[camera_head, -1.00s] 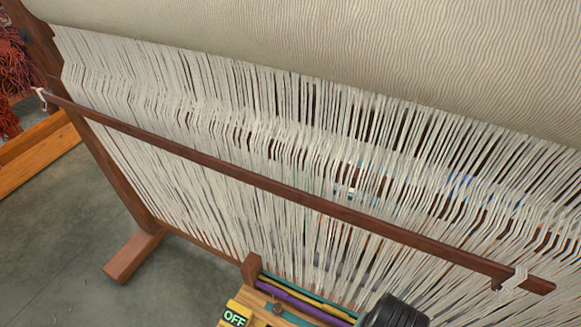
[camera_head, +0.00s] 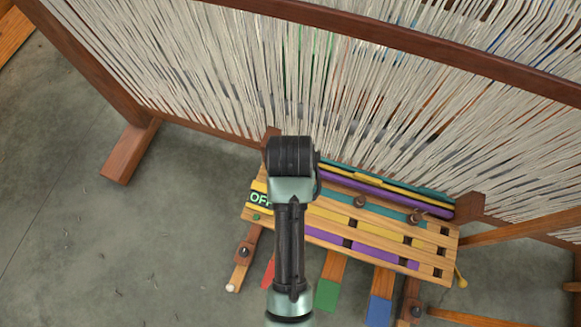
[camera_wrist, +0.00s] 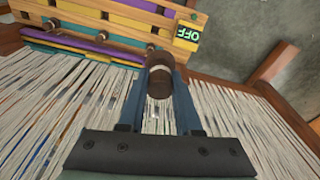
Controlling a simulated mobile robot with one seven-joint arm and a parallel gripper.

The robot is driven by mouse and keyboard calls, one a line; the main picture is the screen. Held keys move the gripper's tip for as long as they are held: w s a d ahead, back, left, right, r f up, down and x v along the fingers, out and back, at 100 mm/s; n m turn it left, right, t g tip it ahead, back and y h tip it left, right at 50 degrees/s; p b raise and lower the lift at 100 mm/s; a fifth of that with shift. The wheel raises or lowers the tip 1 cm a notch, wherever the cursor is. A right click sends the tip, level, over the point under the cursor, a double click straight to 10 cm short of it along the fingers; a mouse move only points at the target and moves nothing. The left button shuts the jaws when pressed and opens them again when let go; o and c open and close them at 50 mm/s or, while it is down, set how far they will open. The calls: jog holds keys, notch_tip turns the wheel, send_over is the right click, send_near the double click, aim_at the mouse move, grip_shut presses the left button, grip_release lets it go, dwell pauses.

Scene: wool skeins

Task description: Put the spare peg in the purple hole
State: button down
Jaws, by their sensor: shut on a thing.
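In the wrist view my gripper (camera_wrist: 160,84) is shut on a brown wooden peg (camera_wrist: 160,78), held between its two blue-grey fingers. In the head view my arm hides the fingers and the held peg. The wooden peg board (camera_head: 330,228) lies below, with a purple strip (camera_head: 372,252) along its front row and dark square holes (camera_head: 348,243) in the rows.
Loom threads (camera_head: 230,75) and a dark wooden bar (camera_head: 400,38) stand close behind the board. An "OFF" sign (camera_head: 259,199) sits at its left end. Red, green (camera_head: 327,295) and blue (camera_head: 379,310) pedals extend in front. The grey floor (camera_head: 170,240) at left is clear.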

jog(key=f+b, duration=0.8)
jog(key=f, duration=0.4)
jog(key=f+m+b, duration=0.1)
jog(key=f+b, duration=0.8)
jog(key=f, duration=0.2)
jog(key=s+f+m+b, duration=0.1)
jog(key=f+b, duration=0.8)
jog(key=f, duration=0.3)
jog(key=shift+s+d+f, duration=0.1)
jog(key=shift+f, duration=0.2)
jog(key=shift+f, duration=0.55)
jog(key=c, duration=0.6)
grip_release()
notch_tip(320, 180, up, 13)
jog(key=s+p, duration=0.1)
jog(key=p, duration=0.5)
jog(key=shift+s+a, duration=0.25)
jog(key=shift+s, duration=0.1)
